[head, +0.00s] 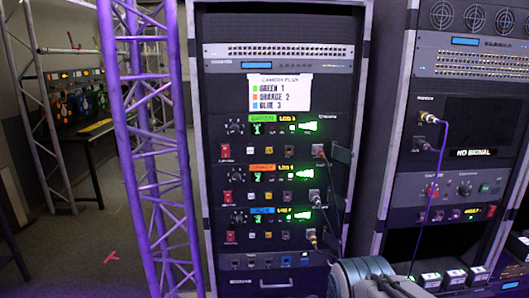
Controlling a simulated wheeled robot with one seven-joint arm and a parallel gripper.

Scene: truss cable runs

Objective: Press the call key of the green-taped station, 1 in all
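The green-taped station (262,119) is the top one of three similar units in the middle rack. It has a green tape label, a lit green display, a dark knob (235,127), a red rocker switch (225,152) and a row of small square keys (268,150). Their markings are too small to read, so I cannot tell which is the call key. A cable plug (318,150) sits at its right end. A grey rounded part of my arm shows at the bottom, in front of the rack's lower right. My gripper's fingers are not in view.
Below are the orange-taped station (262,168) and blue-taped station (262,211). A white card (279,93) lists green 1, orange 2, blue 3. A purple truss (150,150) stands close left of the rack. Another rack (460,130) with a hanging cable stands right. Floor is open far left.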

